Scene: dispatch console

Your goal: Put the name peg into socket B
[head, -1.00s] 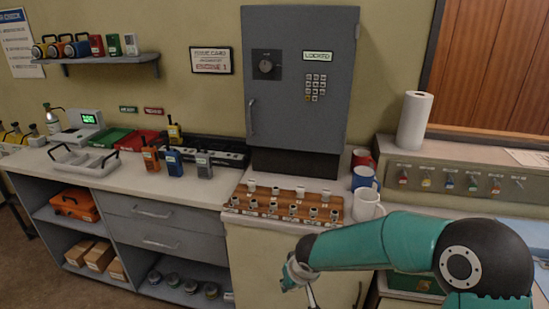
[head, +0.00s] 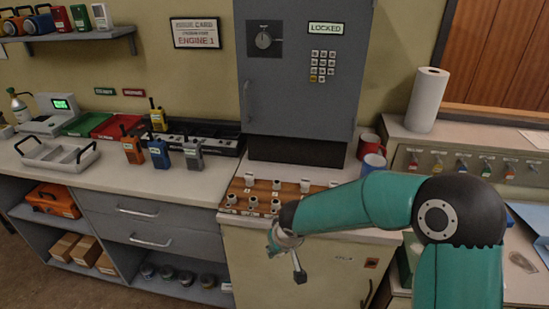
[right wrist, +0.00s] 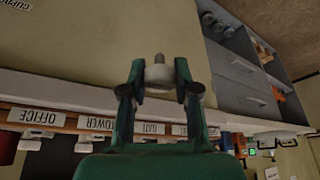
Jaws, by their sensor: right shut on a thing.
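My right gripper (head: 298,270) is in front of the counter cabinet, below the wooden peg board's front edge. In the right wrist view the gripper (right wrist: 158,82) is shut on a pale, round-headed peg (right wrist: 158,73), held between the two fingertips. No name can be read on it. The wooden peg board (head: 236,186) stands on the counter with rows of pale pegs, partly hidden by my arm. In the wrist view its edge carries OFFICE (right wrist: 38,117), TOWER (right wrist: 97,123) and GATE (right wrist: 153,128) labels. I cannot make out socket B. My left gripper is not in view.
A grey locked cabinet (head: 290,110) stands behind the board. A red mug (head: 369,146) and a blue mug (head: 373,163) stand to its right. Radios (head: 159,153) stand at left. A key panel (head: 450,162) and a paper roll (head: 427,100) are at right.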

